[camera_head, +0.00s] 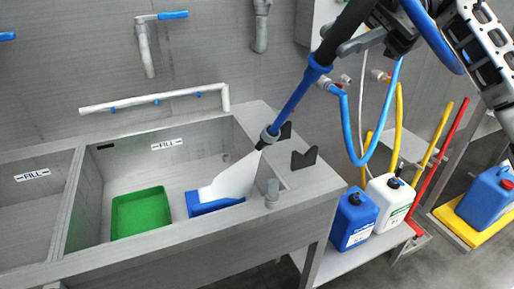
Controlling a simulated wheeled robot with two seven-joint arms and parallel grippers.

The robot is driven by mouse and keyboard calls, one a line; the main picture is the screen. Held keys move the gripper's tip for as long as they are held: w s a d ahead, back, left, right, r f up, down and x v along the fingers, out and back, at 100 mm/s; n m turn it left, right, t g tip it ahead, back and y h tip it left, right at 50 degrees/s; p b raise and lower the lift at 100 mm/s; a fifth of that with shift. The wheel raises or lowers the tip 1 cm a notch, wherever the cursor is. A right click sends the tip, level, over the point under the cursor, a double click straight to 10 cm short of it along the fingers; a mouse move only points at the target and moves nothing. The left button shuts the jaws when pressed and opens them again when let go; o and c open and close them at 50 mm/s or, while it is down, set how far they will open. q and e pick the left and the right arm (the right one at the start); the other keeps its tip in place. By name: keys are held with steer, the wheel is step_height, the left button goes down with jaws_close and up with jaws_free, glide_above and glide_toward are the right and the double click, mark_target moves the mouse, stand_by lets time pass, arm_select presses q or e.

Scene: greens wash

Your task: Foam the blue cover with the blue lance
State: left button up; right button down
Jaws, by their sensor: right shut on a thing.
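The blue lance (298,98) slants down from the upper right, its dark nozzle end over the right rim of the sink. My right gripper (364,36) is shut on the lance's dark upper part. A white fan of spray (235,178) leaves the nozzle and reaches the blue cover (213,208). The cover lies in the right sink basin (112,173). The spray hides the cover's back part, so I cannot tell how much foam lies on it. My left gripper is not in view.
A green tray (140,213) lies left of the cover. Black brackets (303,158) and a grey post (272,193) stand on the sink's right ledge. Blue (354,218) and white (390,200) canisters stand on a low shelf.

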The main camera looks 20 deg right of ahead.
steer(key=a+p, duration=0.4)
steer(key=a, duration=0.7)
steer(key=shift+w+a, duration=0.15)
steer(key=shift+a, duration=0.1)
stand_by(1.1)
stand_by(0.6)
steer(key=c, duration=1.8)
jaws_free()
